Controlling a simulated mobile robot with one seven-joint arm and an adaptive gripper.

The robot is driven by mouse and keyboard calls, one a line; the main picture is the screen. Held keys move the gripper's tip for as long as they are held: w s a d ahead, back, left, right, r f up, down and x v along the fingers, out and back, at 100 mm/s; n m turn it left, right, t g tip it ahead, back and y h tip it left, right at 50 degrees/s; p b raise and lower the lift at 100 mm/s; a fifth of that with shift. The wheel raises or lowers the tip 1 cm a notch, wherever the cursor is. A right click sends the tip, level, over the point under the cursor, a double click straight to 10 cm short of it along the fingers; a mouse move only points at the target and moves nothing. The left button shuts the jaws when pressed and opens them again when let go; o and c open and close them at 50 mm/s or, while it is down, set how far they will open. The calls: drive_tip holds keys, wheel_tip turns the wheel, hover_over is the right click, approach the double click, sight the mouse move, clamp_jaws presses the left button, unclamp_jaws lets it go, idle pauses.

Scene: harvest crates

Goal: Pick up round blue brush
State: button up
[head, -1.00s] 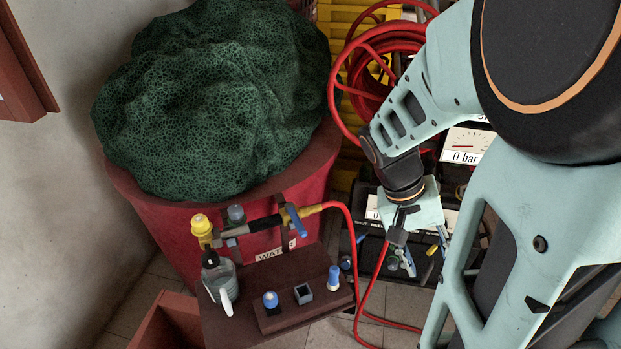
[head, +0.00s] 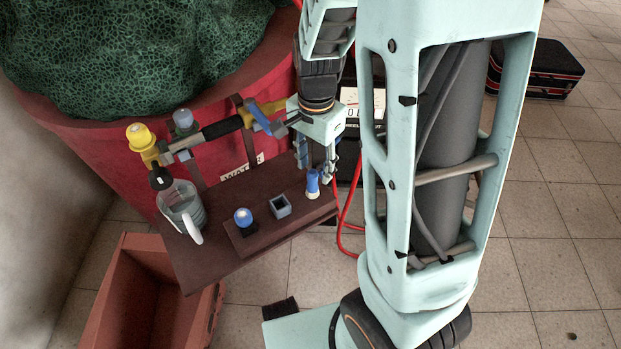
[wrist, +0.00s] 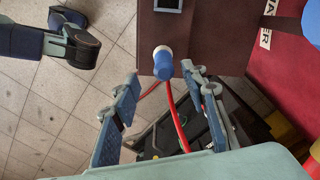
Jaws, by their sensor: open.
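Two blue round-topped items are on the small brown shelf. One, a blue piece with a cream end (head: 312,185), is at the shelf's right end; it also shows in the wrist view (wrist: 163,64). The other, a blue round knob (head: 243,217), sits in a dark holder to the left. I cannot tell for certain which is the round blue brush. My gripper (head: 314,168) is open and empty, pointing down close to the right-hand blue piece. In the wrist view that piece appears between the fingertips (wrist: 160,76); whether they touch it is unclear.
A square holder (head: 280,207) stands between the blue items. The red water barrel (head: 100,140) is behind. A red hose (head: 351,225) hangs to the right, and an orange crate (head: 130,305) stands below.

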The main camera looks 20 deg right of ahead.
sight(313, 172)
drive_tip(key=f+b, duration=0.1)
drive_tip(key=f, duration=0.1)
drive_tip(key=f+b, duration=0.1)
drive_tip(key=f, duration=0.2)
drive_tip(key=shift+w+a+f+b, duration=0.2)
drive_tip(key=shift+f+b, duration=0.05)
drive_tip(key=shift+b, duration=0.05)
drive_tip(key=shift+c, duration=0.5)
clamp_jaws()
